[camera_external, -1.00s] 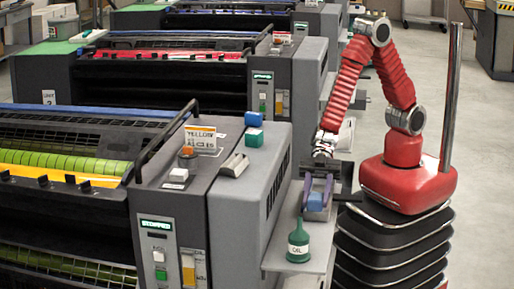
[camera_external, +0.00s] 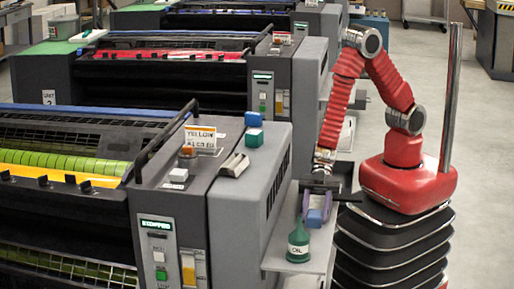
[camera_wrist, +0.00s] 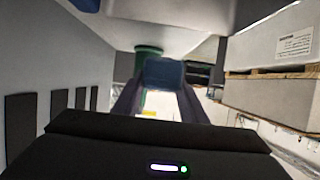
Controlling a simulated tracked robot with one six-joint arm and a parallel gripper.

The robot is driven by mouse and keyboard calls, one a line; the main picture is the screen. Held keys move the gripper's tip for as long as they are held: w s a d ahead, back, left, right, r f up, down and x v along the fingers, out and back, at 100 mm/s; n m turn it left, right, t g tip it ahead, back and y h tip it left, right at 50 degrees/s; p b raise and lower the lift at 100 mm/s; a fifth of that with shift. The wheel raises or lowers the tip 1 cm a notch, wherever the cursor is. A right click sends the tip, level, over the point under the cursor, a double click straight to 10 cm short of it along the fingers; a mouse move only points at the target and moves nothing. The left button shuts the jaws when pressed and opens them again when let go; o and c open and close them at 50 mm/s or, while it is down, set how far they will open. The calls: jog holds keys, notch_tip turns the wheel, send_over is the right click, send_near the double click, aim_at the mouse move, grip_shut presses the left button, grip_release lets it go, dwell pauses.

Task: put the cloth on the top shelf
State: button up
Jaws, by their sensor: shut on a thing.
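My gripper (camera_external: 318,214) is at the side ledge of the nearest press unit, with its purple fingers shut on a small blue folded cloth (camera_external: 315,219). In the wrist view the cloth (camera_wrist: 164,73) sits between the two fingertips (camera_wrist: 163,88). I cannot tell whether the cloth touches the ledge (camera_external: 283,262). A green oil bottle (camera_external: 298,243) stands on the ledge, just in front of and left of the gripper. Its green shape (camera_wrist: 148,50) shows partly hidden behind the cloth. I cannot make out which surface is the top shelf.
The unit's slotted side wall (camera_external: 265,205) rises left of the ledge. Pale boxes (camera_wrist: 270,50) show at right in the wrist view.

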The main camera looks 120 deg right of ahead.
aim_at(314, 224)
jog(key=shift+f, duration=0.15)
jog(key=shift+f, duration=1.95)
jog(key=shift+f, duration=0.1)
jog(key=o, duration=1)
jog(key=shift+s+d+r, duration=0.25)
jog(key=shift+d+r, duration=0.05)
jog(key=shift+d, duration=0.05)
jog(key=v, duration=1.1)
jog(key=shift+s+f, duration=0.1)
jog(key=shift+s, duration=0.05)
